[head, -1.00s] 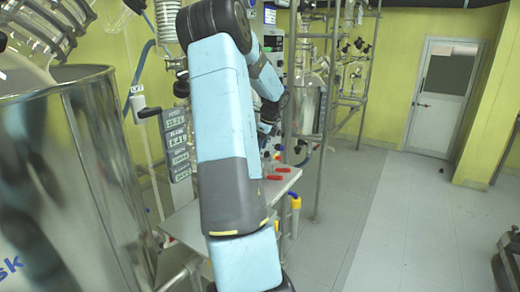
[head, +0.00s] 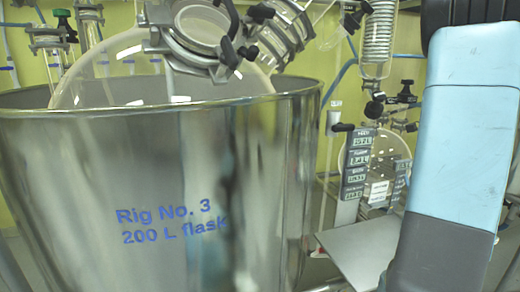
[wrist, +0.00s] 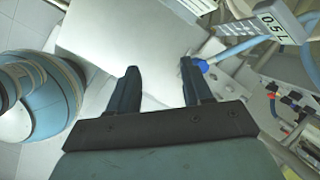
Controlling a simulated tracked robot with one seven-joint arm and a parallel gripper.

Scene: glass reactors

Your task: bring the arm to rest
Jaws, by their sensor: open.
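My gripper (wrist: 158,88) shows in the wrist view with its two dark fingers apart and nothing between them. A pale flat surface, seemingly the bench top (wrist: 105,40), lies beyond the fingers. My own blue and grey arm stands at the right of the head view and also shows at the left of the wrist view. My gripper is not visible in the head view.
A large steel vessel (head: 150,190) marked "Rig No. 3 200 L flask" fills the left of the head view, with a glass flask (head: 120,70) in it. A panel of displays (head: 357,165) stands near the bench (head: 365,250).

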